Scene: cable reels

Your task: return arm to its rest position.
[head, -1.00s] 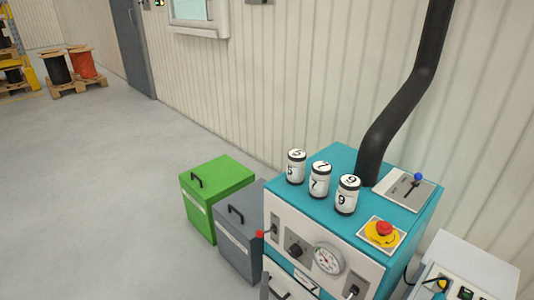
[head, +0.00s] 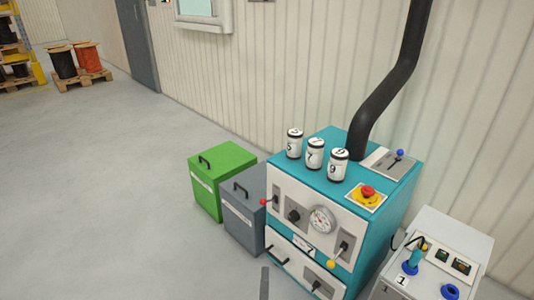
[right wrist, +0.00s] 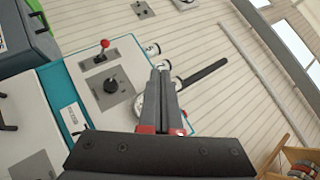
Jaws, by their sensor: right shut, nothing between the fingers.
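My right gripper (head: 265,283) shows in the head view only as a thin grey finger piece at the bottom edge, in front of the teal machine. In the right wrist view my right gripper (right wrist: 163,76) has its two dark grey fingers together, with nothing between them. The rest of the right arm is out of the head view. My left gripper is not in view.
A teal machine (head: 410,205) with levers, a gauge and three numbered canisters stands by the wall. A green bin (head: 208,195) and a grey bin (head: 243,228) are at its left, a white cabinet (head: 455,240) at its right. The floor at left is clear.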

